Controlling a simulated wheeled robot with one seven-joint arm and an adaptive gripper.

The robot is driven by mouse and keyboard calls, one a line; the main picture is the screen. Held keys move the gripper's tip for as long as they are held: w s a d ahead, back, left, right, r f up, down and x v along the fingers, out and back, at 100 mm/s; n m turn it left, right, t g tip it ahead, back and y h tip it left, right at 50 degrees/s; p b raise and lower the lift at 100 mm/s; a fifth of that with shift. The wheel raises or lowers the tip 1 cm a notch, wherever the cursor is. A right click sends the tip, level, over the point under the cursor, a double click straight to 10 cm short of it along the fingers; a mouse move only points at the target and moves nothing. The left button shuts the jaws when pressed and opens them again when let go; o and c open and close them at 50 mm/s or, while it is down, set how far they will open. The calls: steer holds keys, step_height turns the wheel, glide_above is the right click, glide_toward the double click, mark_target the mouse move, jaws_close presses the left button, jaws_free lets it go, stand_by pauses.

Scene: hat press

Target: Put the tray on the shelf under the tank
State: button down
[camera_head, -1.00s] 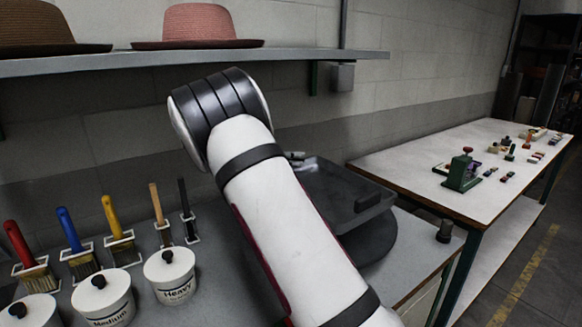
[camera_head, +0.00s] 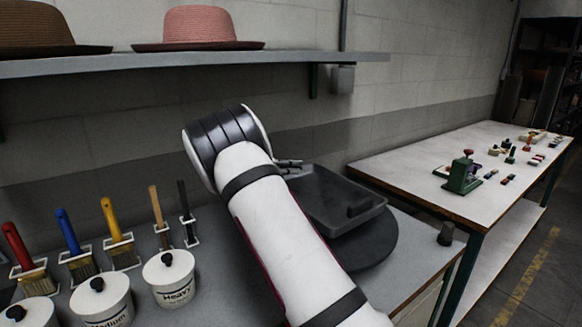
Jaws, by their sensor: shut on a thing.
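A dark grey tray (camera_head: 330,197) with a raised rim and a dark block-like handle (camera_head: 360,206) is right of my arm. It sits on or just above a dark round disc (camera_head: 368,243) on the grey bench; I cannot tell whether they touch. My gripper (camera_head: 289,166) is mostly hidden behind my white arm; only its fingers show at the tray's left rear edge, shut on the tray. No tank and no shelf under one can be made out in this view.
Lidded pots (camera_head: 168,278) and brushes in holders (camera_head: 120,247) stand at left. A wall shelf (camera_head: 200,61) with a pink hat (camera_head: 199,25) hangs above. A white table (camera_head: 420,180) with small tools is at right.

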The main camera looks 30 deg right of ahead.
steer(key=c, duration=1.6)
jaws_free()
steer(key=shift+f, duration=0.15)
steer(key=v, duration=1.4)
